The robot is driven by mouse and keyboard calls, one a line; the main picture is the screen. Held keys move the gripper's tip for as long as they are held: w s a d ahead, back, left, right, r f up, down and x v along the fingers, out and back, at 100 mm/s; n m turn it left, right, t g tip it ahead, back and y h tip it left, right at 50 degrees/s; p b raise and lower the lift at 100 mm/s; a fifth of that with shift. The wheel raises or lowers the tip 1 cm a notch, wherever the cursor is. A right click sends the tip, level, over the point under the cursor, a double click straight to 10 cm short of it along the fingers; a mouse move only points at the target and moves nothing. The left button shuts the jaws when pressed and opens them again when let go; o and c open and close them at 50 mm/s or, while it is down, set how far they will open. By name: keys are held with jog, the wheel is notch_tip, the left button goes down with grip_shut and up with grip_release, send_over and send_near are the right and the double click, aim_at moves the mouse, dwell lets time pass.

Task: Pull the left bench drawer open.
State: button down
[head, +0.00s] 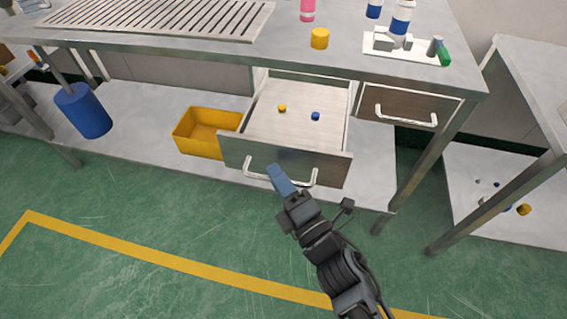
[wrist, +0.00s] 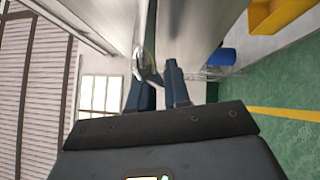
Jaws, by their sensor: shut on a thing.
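The left bench drawer (head: 285,160) stands pulled out under the bench, its inside showing. A yellow cap and a blue cap lie in it. Its bar handle (head: 312,180) runs along the front panel. My gripper (head: 280,178) is at the handle, its blue fingers over the bar's middle. In the wrist view, the fingers (wrist: 157,92) are shut on the handle (wrist: 146,65), beside the drawer front. The finger contact itself is partly hidden in the head view.
The right bench drawer (head: 405,107) is shut. A yellow bin (head: 190,140) stands on the lower shelf, left of the open drawer. A blue cylinder (head: 83,110) is further left. A second table (head: 530,75) stands at the right. The green floor (head: 150,215) in front is clear.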

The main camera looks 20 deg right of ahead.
jog(key=shift+s+a, duration=0.2)
jog(key=shift+s, duration=0.25)
jog(key=c, duration=1.2)
grip_release()
jog(key=v, duration=0.7)
jog(key=shift+s+b, duration=0.35)
jog(key=shift+b, duration=0.1)
jog(key=shift+d, duration=0.1)
